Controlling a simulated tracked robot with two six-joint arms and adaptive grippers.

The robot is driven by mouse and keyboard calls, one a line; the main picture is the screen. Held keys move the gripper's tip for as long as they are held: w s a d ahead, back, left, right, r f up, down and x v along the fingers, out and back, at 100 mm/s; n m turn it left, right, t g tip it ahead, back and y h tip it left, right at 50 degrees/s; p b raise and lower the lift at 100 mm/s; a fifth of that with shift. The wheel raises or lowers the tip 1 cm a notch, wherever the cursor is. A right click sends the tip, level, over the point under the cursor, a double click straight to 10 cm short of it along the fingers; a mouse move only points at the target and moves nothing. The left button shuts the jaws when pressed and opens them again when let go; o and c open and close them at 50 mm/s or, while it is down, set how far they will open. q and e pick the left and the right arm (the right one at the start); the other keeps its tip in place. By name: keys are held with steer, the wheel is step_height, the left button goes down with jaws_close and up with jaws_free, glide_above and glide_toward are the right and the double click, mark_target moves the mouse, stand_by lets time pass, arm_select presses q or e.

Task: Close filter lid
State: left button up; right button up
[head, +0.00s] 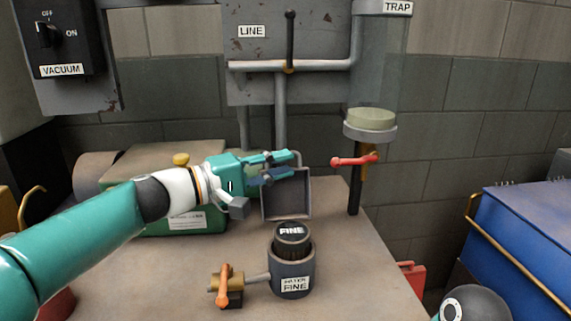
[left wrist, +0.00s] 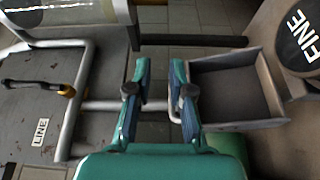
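A shallow, hollow grey lid-like pan (head: 287,196) stands on edge beside the green box (head: 185,220), its open face toward the head camera. How it is hinged is hidden. In the left wrist view the pan (left wrist: 236,92) is right of the fingers, with a thin bent handle at its edge. My left gripper (head: 282,166) is at the pan's top edge, fingers spread and empty. They also show in the left wrist view (left wrist: 160,85); contact with the handle is unclear. A grey canister (head: 293,278) marked FINE holds a black FINE-marked top (head: 291,234). My right gripper is out of view.
An orange-handled valve (head: 224,287) is beside the canister. The TRAP cylinder (head: 371,90) with a red lever (head: 352,161) stands behind at right. The LINE panel and pipe (head: 300,65) are behind the gripper. The table's front left is mostly clear.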

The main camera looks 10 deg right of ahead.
arm_select(q)
steer(key=v, duration=1)
